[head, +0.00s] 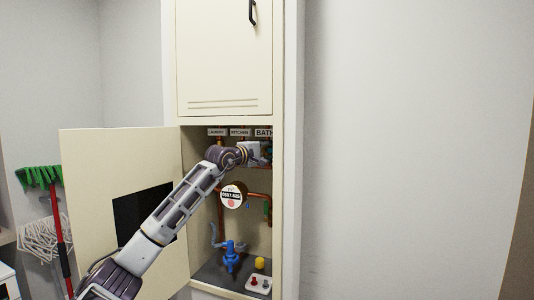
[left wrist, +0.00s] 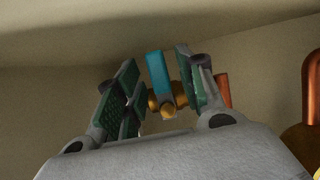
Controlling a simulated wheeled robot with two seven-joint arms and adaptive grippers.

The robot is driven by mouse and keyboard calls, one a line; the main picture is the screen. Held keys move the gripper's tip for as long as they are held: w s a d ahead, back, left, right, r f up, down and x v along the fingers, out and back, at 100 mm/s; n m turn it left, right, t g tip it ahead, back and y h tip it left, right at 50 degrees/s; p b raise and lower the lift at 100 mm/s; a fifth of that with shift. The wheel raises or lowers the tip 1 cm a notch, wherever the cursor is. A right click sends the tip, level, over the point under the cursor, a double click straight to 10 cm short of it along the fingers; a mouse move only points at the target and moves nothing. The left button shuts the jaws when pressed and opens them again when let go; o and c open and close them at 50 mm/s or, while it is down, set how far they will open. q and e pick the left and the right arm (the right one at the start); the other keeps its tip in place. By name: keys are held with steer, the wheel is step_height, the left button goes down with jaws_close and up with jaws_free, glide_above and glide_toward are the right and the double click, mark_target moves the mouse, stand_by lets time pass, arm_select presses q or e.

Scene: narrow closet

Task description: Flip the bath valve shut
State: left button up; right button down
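The BATH label (head: 264,133) is at the upper right inside the open cabinet. My left arm reaches into the cabinet, with my left gripper (head: 262,153) just below that label, hiding most of the valve there. In the left wrist view, a blue lever handle (left wrist: 156,68) on a brass valve body (left wrist: 168,104) stands between the fingers of my left gripper (left wrist: 158,88). The fingers are spread, with a gap on the left; the right finger is close to the lever, and I cannot tell if it touches. My right gripper is not in view.
The cabinet door (head: 90,160) stands open to the left. LAUNDRY (head: 217,132) and KITCHEN (head: 240,132) labels sit left of BATH. Copper pipes (head: 258,194), a round tag (head: 232,196) and a blue valve (head: 231,255) are lower inside. A copper pipe (left wrist: 312,85) is right of the gripper.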

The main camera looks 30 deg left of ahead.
arm_select(q)
steer(key=shift+s, duration=0.15)
steer(key=s+a, duration=0.2)
steer(key=s, duration=0.8)
steer(key=shift+s+a+f, duration=0.15)
steer(key=shift+s+a, duration=0.1)
stand_by(0.8)
steer(key=shift+s, duration=0.2)
steer(key=shift+s+d, duration=0.3)
stand_by(0.5)
stand_by(0.5)
